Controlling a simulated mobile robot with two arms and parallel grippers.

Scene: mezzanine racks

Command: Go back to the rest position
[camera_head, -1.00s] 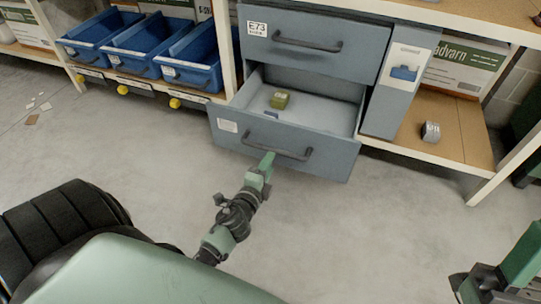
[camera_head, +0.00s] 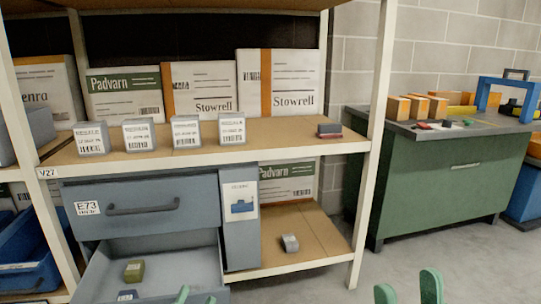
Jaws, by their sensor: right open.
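My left gripper (camera_head: 195,297) shows only as small green tips at the bottom edge, in front of the open drawer (camera_head: 190,262). The rest of it is cut off, so I cannot tell whether it is open or shut, or whether it touches the drawer. My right gripper (camera_head: 408,287) shows at the bottom right as two green fingertips spread apart with nothing between them. It is open over the floor, right of the drawer. Its arm is out of view.
Several grey boxes (camera_head: 232,128) stand on the rack shelf (camera_head: 285,132). A grey item (camera_head: 290,242) lies on the lower shelf. A green workbench (camera_head: 430,190) stands right, with clear floor before it.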

